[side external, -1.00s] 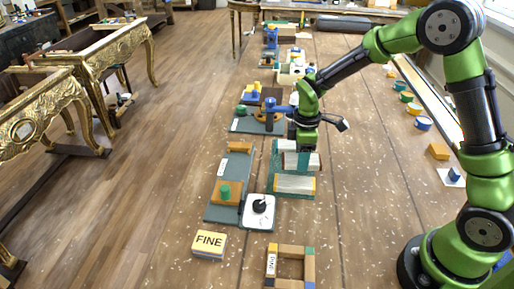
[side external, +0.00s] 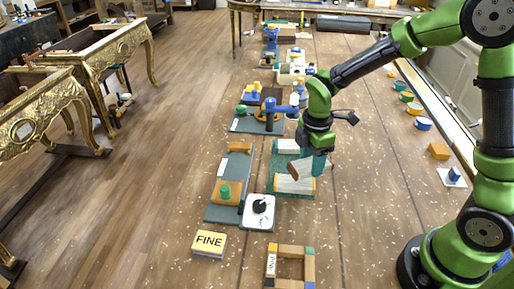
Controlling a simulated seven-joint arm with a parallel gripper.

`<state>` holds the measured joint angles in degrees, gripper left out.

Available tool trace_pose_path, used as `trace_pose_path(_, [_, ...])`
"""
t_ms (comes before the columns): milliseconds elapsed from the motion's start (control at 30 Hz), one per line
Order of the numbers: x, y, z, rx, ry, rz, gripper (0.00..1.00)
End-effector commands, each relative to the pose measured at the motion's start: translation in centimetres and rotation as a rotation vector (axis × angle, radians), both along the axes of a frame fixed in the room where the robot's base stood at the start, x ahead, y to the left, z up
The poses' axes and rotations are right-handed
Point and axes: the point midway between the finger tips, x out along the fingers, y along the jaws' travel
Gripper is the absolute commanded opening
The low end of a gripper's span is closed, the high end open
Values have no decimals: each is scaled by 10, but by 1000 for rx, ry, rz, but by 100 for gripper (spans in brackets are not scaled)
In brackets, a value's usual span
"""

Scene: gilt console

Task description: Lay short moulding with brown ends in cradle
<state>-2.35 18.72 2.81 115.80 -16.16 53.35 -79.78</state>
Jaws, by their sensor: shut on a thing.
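My gripper (side external: 314,158) is shut on a short moulding with a brown end (side external: 295,171). It holds the piece tilted, over the teal stand (side external: 282,160). The piece's far end is hidden by my gripper. A pale moulding (side external: 294,185) with a yellowish edge lies across the front of the stand, just below the held piece. Another pale piece (side external: 288,146) shows at the back of the stand. I cannot tell whether the held piece touches the stand or the front moulding, nor which part is the cradle.
Left of the stand are a grey board (side external: 223,213) with wooden blocks and a white plate (side external: 250,222) with a black knob. A yellow FINE block (side external: 209,242) and a wooden frame (side external: 291,251) stand in front.

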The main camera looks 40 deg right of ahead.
Motion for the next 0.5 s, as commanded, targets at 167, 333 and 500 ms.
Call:
trace_pose_path(167, [65, 28, 9, -3, 6, 309, 22])
trace_pose_path(333, [115, 55, 15, -2, 9, 589, 22])
trace_pose_path(500, [153, 81, 18, 2, 11, 837, 22])
